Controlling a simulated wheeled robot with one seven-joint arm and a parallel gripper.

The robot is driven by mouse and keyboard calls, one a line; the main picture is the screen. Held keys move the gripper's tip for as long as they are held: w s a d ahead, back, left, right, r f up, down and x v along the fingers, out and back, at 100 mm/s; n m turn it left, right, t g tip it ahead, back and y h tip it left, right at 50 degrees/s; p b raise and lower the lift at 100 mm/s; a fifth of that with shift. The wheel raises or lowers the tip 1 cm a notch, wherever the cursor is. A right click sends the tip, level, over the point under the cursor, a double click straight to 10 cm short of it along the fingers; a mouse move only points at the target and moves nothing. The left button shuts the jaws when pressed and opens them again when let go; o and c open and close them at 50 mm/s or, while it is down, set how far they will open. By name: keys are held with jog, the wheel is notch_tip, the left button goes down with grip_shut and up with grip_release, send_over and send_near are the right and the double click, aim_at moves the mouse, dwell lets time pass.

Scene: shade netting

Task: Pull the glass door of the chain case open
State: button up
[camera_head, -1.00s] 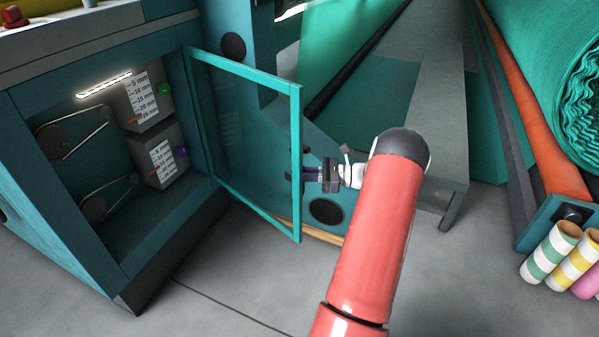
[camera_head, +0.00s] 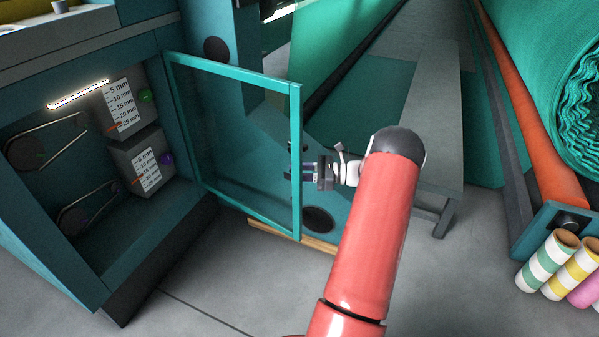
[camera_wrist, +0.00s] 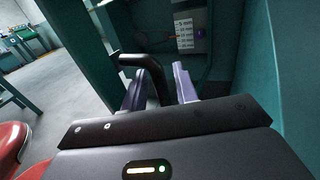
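The chain case (camera_head: 88,268) stands at the left in the head view, its inside showing. Its teal-framed glass door (camera_head: 232,71) is swung well out to the right, hinged on the case's right side. My gripper (camera_head: 308,172) is at the door's free edge, reached from the right by my red arm. In the wrist view, a black bar handle (camera_wrist: 139,60) passes between the two purple fingers of my gripper (camera_wrist: 161,74). The fingers stand apart. The handle is near the left finger, with a gap to the right one; contact is unclear.
Inside the case are two chain loops (camera_head: 48,141) and two grey blocks with mm scales (camera_head: 120,106). A wooden strip (camera_head: 290,236) lies on the floor behind the door. Striped rolls (camera_head: 547,260) and green netting (camera_head: 575,90) stand at the right. Grey floor in front is clear.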

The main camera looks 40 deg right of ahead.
jog(key=shift+s+d, duration=0.1)
jog(key=v, duration=0.7)
jog(key=shift+s+d+b, duration=0.25)
jog(key=shift+b, duration=0.05)
dwell(0.4)
